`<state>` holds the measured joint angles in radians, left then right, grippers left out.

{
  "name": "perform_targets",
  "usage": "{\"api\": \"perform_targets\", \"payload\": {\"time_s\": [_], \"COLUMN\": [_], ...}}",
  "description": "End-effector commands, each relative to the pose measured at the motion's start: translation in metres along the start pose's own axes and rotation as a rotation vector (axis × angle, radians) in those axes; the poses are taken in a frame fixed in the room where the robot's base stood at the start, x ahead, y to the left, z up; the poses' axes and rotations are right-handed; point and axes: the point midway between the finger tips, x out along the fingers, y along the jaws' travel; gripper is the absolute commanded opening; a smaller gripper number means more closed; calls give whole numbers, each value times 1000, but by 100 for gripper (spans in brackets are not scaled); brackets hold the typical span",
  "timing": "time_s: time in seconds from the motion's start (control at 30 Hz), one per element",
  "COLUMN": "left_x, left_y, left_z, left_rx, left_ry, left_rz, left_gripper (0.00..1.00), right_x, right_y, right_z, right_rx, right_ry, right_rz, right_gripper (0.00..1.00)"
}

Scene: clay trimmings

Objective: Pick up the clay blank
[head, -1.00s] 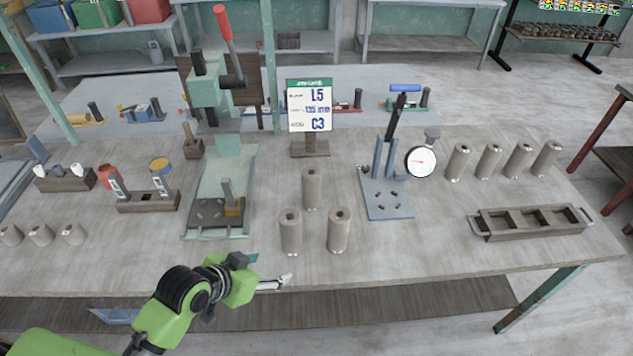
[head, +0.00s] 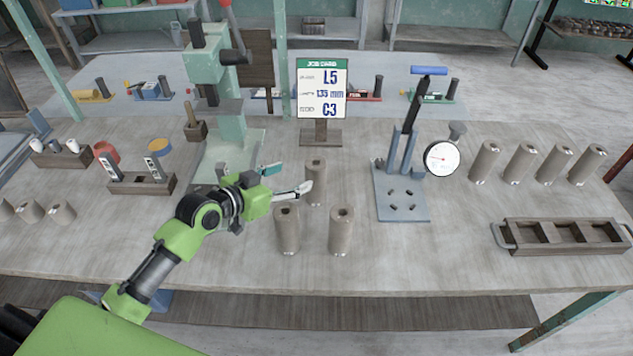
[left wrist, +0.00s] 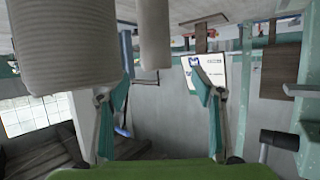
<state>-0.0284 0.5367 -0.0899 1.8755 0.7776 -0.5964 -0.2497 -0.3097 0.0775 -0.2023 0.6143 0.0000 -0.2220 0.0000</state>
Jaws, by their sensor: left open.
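Three beige clay blanks with holes in their tops stand upright mid-table in the head view: a rear one (head: 317,190), a front left one (head: 288,232) and a front right one (head: 341,233). Which one the task means is not shown. My left gripper (head: 288,180) is open and empty, just left of the rear blank and behind the front left one. One fingertip appears close to the rear blank; contact cannot be told. In the left wrist view the open fingers (left wrist: 158,92) have nothing between them; a large ribbed cylinder (left wrist: 62,42) and a second cylinder (left wrist: 155,35) hang at the top.
A job card (head: 321,90) reading L5, 135 mm and C3 stands behind the blanks. A green press (head: 208,65) is at left, a blue-grey stand (head: 400,195) and dial gauge (head: 442,158) at right. Further right are several cylinders (head: 520,163) and a compartmented wooden tray (head: 565,250).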

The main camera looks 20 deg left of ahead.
Motion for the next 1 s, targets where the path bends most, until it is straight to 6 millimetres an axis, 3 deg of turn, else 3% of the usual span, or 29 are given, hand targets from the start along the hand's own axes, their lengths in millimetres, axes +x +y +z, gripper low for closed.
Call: {"api": "perform_targets", "payload": {"time_s": [0.23,0.57,0.77,1.0], "left_x": [40,60,83,104], "left_y": [0,2,8,8], "left_z": [-2,-3,-8,-5], "left_rx": [-1,-1,-3,0], "left_ry": [0,0,-1,-1], "left_rz": [-1,0,0,0], "left_gripper": [61,61,61,61], "right_x": [-9,-15,-29,-29], "right_y": [1,2,4,7], "right_z": [-14,-16,-16,-14], "right_rx": [0,2,3,2], "right_ry": [20,22,20,17], "right_rz": [1,3,4,8], "right_gripper": [40,40,40,40]}}
